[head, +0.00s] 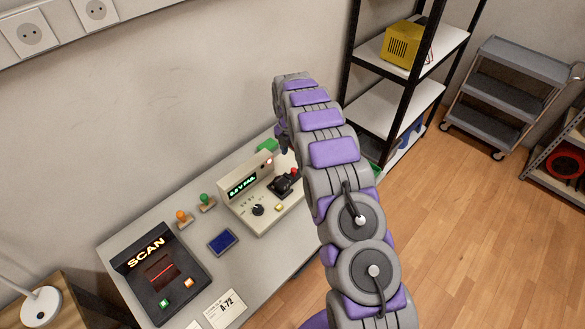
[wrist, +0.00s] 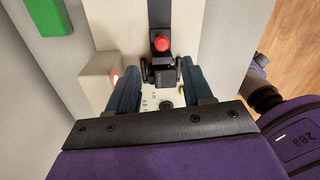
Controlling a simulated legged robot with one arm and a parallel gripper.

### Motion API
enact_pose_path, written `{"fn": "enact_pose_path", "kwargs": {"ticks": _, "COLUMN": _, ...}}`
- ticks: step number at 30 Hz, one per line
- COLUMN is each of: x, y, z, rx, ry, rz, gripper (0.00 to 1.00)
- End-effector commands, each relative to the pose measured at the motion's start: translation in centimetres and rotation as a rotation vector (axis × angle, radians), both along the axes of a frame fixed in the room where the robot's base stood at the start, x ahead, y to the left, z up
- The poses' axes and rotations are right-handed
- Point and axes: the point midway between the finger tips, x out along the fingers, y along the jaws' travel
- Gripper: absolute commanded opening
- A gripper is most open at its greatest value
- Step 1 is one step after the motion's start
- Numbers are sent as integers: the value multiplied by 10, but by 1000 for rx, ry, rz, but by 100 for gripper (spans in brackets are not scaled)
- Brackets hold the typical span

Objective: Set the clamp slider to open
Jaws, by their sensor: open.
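The beige tester (head: 262,212) stands on the bench, with a lit green display reading roughly "2.0 V FAIL". A black clamp with a red knob (head: 293,171) sits on its right part. In the wrist view the red knob (wrist: 161,43) stands on the black clamp slider, and black blocks lie just below it. My gripper (wrist: 160,68) is open and empty. Its two blue fingers are left and right of the clamp's lower part, with the knob slightly beyond the tips. I cannot tell whether they touch it. In the head view my arm hides most of the gripper.
A green block (head: 267,146) lies behind. A shelf rack (head: 395,105) stands to the right; the wooden floor is open.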

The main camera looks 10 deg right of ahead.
Motion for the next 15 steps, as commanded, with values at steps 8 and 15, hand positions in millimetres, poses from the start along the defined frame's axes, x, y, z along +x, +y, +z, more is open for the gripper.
{"fn": "enact_pose_path", "kwargs": {"ticks": 8, "x": -3, "y": -3, "z": -54, "rx": 0, "ry": 3, "rz": 0, "gripper": 50}}
{"fn": "enact_pose_path", "kwargs": {"ticks": 15, "x": -5, "y": -4, "z": -80, "rx": -1, "ry": 3, "rz": -1, "gripper": 50}}
